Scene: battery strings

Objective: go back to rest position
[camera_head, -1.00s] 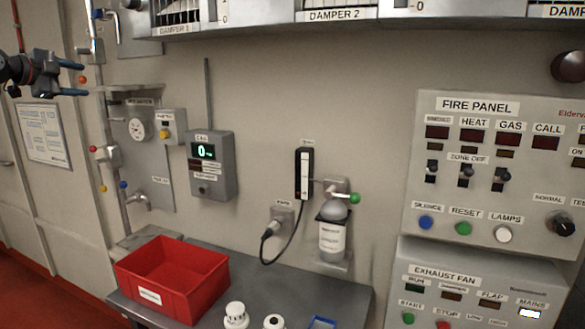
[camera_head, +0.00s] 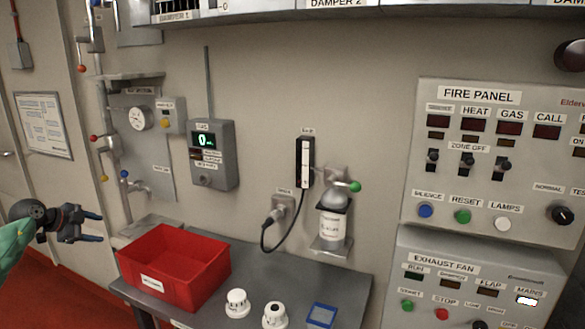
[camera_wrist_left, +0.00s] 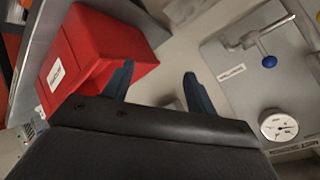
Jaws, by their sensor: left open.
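My left gripper (camera_head: 96,227) is at the left side of the head view, left of the red bin and beside the table's left end. Its two blue fingers are apart with nothing between them. In the left wrist view the same gripper (camera_wrist_left: 158,80) shows its fingers spread and empty, with the red bin behind to the left. My right gripper is not in view.
The red bin (camera_head: 158,283) stands on the grey table (camera_head: 268,270), with two white round detectors (camera_head: 237,303) (camera_head: 275,315) and a blue tray (camera_head: 321,315) right of it. A tap (camera_head: 137,187) and gauge (camera_head: 137,118) are on the wall. The fire panel (camera_head: 484,180) is at right.

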